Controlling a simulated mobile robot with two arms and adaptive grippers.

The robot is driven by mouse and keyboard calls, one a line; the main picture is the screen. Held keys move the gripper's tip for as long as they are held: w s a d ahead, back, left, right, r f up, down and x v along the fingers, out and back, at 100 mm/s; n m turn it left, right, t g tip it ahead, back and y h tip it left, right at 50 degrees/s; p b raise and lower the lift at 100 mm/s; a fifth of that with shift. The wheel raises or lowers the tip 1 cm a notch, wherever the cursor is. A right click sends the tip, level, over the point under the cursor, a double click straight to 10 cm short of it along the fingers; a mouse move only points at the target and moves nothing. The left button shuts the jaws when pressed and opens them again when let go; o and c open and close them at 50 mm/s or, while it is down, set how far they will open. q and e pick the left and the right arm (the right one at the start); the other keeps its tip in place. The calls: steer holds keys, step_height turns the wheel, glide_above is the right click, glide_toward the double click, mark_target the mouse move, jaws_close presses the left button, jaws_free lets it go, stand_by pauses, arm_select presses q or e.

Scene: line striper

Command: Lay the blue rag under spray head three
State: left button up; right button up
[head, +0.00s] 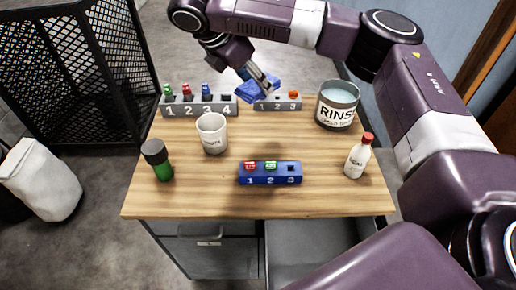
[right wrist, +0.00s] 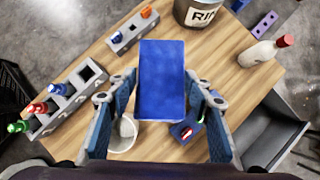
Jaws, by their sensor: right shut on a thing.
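My right gripper (head: 263,78) is shut on the blue rag (head: 258,92) and holds it above the back of the table. In the right wrist view the rag (right wrist: 162,75) is a flat blue rectangle between the two fingers. A blue block (head: 270,178) numbered 1 to 3 sits at the front middle; it has a red piece at 1, a green piece at 2 and a dark opening at 3. A grey block (head: 283,104) numbered up to 3 is partly behind the rag, with an orange piece (head: 293,94) at 3. I cannot tell which block is the spray heads.
A grey rack (head: 198,110) numbered 1 to 4 stands back left with green, red and blue pieces. A white cup (head: 212,133), a green bottle (head: 160,165), a RINSE tub (head: 338,106) and a red-capped bottle (head: 358,160) stand around. The table (head: 205,195) is bare at front left.

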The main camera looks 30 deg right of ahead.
step_height(320, 180, down, 15)
steer(key=shift+w+a+f+p, duration=0.1)
steer(key=shift+w+f+p, duration=0.1)
steer(key=shift+p, duration=0.25)
arm_select(q)
steer(key=shift+w+r, duration=0.3)
steer(key=shift+r, duration=0.25)
arm_select(e)
steer(key=shift+f, duration=2.3)
arm_select(q)
steer(key=shift+r, duration=0.1)
arm_select(e)
steer(key=o, duration=1.2)
steer(key=shift+c, duration=0.2)
